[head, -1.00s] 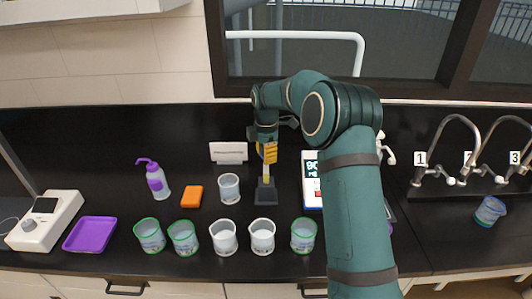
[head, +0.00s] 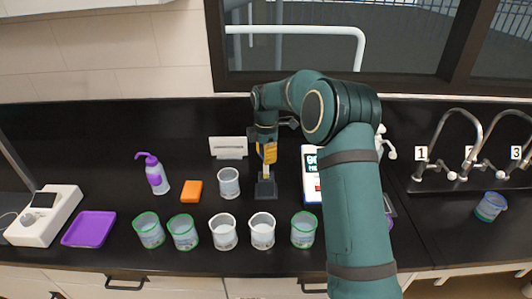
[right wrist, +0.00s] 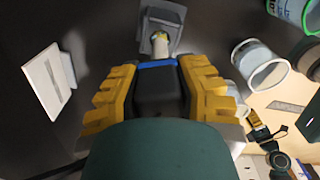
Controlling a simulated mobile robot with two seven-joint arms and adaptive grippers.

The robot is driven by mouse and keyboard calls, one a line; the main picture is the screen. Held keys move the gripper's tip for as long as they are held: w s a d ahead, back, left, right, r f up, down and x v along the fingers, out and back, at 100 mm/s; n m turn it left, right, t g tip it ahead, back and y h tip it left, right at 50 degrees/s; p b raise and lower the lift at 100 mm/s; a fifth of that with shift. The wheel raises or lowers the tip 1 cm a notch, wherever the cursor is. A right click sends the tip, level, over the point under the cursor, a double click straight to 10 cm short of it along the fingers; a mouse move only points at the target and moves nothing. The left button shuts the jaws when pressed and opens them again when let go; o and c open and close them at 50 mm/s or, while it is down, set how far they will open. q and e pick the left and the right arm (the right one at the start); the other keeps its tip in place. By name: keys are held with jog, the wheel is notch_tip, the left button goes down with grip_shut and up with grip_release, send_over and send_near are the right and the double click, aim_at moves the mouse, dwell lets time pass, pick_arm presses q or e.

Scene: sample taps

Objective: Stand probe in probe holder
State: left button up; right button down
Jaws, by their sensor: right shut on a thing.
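The probe (right wrist: 158,88) is a dark block with a blue band and a pale tip. My right gripper (head: 267,153), with yellow fingers, is shut on it; the fingers also show in the right wrist view (right wrist: 157,85). The probe is upright in the head view, its pale lower part (head: 266,172) directly over the dark probe holder (head: 266,190). In the right wrist view the pale tip meets the grey holder (right wrist: 163,16). I cannot tell how deep the tip sits in it. My left gripper is not in view.
Several beakers stand along the front, one (head: 262,231) just before the holder and another (head: 228,183) to its left. A white card stand (head: 228,147) is behind left. A white-framed display (head: 311,175) is close on the right, partly behind my arm.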

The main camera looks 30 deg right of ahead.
jog(key=shift+f+b, duration=0.8)
jog(key=shift+f, duration=1.15)
grip_release()
jog(key=shift+r+p, duration=2.9)
jog(key=shift+r, duration=0.65)
